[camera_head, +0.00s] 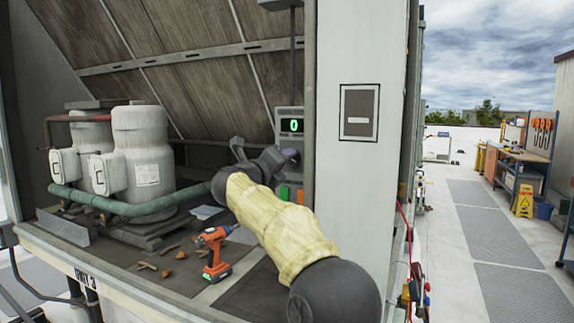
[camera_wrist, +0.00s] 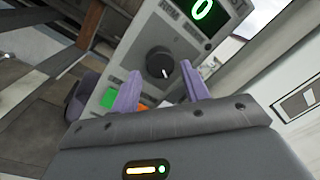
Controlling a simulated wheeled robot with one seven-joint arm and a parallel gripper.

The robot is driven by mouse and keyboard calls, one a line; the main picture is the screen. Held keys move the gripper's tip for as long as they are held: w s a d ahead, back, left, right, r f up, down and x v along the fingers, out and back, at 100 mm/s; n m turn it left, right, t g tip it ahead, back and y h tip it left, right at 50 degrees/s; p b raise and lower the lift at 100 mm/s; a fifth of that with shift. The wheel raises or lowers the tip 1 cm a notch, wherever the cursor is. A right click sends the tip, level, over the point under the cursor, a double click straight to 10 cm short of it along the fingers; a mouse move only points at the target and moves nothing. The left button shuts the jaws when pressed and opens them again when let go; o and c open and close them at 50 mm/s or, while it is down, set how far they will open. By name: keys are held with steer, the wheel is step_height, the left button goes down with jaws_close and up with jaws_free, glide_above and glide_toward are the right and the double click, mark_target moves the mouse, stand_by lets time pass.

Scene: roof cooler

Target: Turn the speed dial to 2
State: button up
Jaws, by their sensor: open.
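The speed dial (camera_wrist: 160,62) is a round black knob with a white pointer mark on a grey control panel (camera_wrist: 128,45). A green display (camera_wrist: 203,10) above it reads 0, and the same display shows in the head view (camera_head: 291,126). My gripper (camera_wrist: 158,88) is open, its two purple fingers apart in front of the panel. The dial appears between and beyond the fingertips; I cannot tell whether they touch it. In the head view my gripper (camera_head: 290,155) is at the panel just below the display, and my arm hides the dial.
Below the dial are a green button (camera_wrist: 108,98) and an orange one (camera_wrist: 143,107). Grey compressors (camera_head: 138,150) with a green pipe stand left. A white post (camera_head: 355,200) rises close right of my arm.

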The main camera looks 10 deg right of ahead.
steer(key=b+v, duration=0.3)
steer(key=v, duration=1.1)
steer(key=shift+s+a+b, duration=0.3)
